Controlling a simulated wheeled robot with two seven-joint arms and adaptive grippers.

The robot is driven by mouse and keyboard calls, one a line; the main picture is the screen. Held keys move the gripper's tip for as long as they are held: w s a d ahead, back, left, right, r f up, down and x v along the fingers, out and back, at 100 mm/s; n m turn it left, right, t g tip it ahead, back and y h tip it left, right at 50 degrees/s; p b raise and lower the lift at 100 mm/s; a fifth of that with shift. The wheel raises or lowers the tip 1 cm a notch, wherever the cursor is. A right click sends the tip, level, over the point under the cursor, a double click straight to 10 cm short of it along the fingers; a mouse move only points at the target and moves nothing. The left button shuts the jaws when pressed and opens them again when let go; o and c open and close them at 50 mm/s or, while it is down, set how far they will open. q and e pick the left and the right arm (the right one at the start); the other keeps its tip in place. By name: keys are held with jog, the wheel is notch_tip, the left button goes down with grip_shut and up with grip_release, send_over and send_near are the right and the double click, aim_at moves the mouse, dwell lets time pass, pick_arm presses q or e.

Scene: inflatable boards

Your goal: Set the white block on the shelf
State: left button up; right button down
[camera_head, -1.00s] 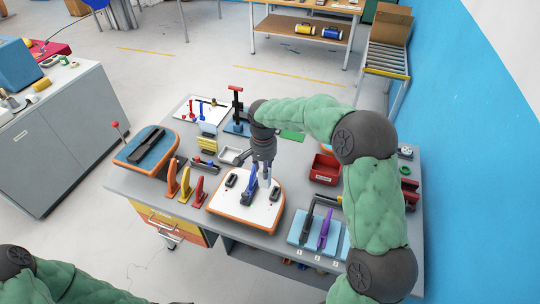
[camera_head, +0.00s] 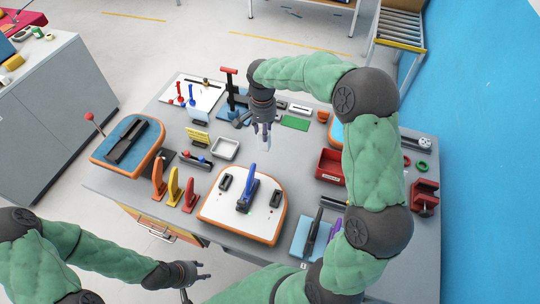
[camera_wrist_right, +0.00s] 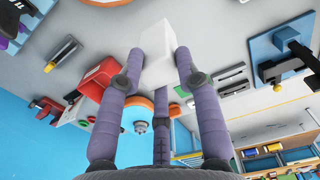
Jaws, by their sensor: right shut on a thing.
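The white block (camera_wrist_right: 158,52) is gripped between the fingertips of my right gripper (camera_wrist_right: 150,68) in the right wrist view. In the head view the white block (camera_head: 265,143) shows small below my right gripper (camera_head: 263,132), in the air over the middle of the workbench, behind the white board. My left gripper (camera_head: 203,271) is at the bottom of the head view, in front of the bench, empty with its fingers apart. A wooden shelf (camera_wrist_right: 262,166) with coloured things shows at the lower right of the wrist view. I cannot tell if it is the task's shelf.
The orange-edged white board (camera_head: 228,210) carries a blue clamp (camera_head: 249,190). Coloured angle pieces (camera_head: 173,186) stand to its left. A red bin (camera_head: 330,164) is at the right. A grey tray (camera_head: 225,148) and a green pad (camera_head: 295,122) lie near the right gripper.

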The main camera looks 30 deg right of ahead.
jog(key=f+b, duration=0.6)
jog(key=f, duration=0.1)
jog(key=shift+w+d, duration=0.2)
jog(key=shift+w, duration=0.2)
notch_tip(320, 180, down, 10)
jog(key=shift+r+b, duration=0.1)
jog(key=shift+b, duration=0.9)
jog(key=shift+f, duration=0.2)
jog(key=c, duration=0.9)
grip_release()
jog(key=shift+r, duration=0.1)
jog(key=shift+o, duration=0.2)
